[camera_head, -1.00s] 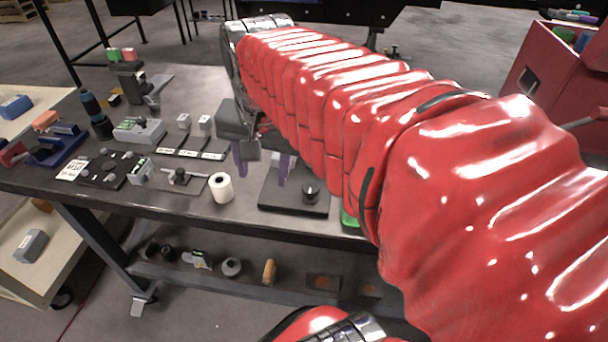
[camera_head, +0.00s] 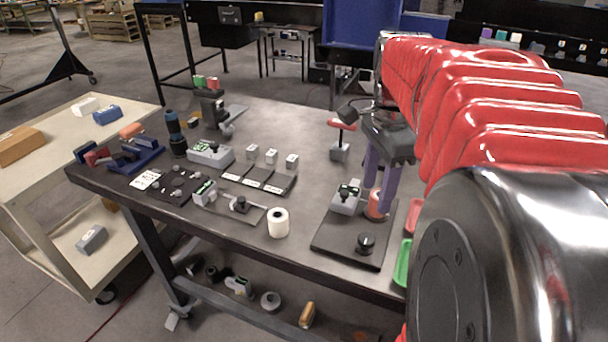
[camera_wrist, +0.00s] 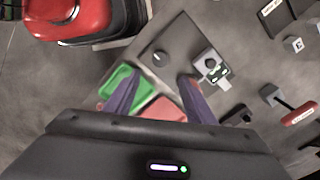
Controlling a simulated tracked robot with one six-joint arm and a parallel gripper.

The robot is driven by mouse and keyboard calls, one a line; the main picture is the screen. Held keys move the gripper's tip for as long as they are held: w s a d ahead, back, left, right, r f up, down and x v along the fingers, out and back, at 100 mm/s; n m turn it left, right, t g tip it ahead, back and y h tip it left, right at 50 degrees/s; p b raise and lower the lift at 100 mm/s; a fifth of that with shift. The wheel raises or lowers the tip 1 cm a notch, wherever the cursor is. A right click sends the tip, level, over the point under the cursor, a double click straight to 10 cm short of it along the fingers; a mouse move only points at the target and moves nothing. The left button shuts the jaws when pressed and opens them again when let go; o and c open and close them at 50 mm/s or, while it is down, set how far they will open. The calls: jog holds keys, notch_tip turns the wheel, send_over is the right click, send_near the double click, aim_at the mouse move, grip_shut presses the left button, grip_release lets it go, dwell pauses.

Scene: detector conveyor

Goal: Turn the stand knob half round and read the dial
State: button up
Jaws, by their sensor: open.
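The stand is a dark square plate (camera_head: 338,241) near the table's front edge. A round black knob (camera_head: 366,243) sits at its front right; it also shows in the wrist view (camera_wrist: 160,57). A grey unit with a small green display (camera_head: 346,198) stands at the plate's back; in the wrist view (camera_wrist: 211,66) its reading is too small to make out. My gripper (camera_head: 378,190) is open with purple fingers pointing down over the plate's back right, apart from the knob. In the wrist view (camera_wrist: 158,84) the knob appears ahead, between the finger lines. A salmon-coloured patch at the fingertips is unclear.
A green tray (camera_head: 403,262) and a red tray (camera_head: 415,217) lie right of the plate. A white roll (camera_head: 278,223) stands to its left. A red-handled item (camera_head: 340,142) stands behind. Several devices crowd the table's left. The table's back middle is fairly clear.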

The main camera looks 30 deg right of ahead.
aim_at(367, 237)
notch_tip(367, 237, down, 14)
jog(key=shift+r, duration=0.2)
dwell(0.4)
jog(key=shift+c, duration=0.4)
jog(key=c, duration=1)
jog(key=shift+o, duration=0.2)
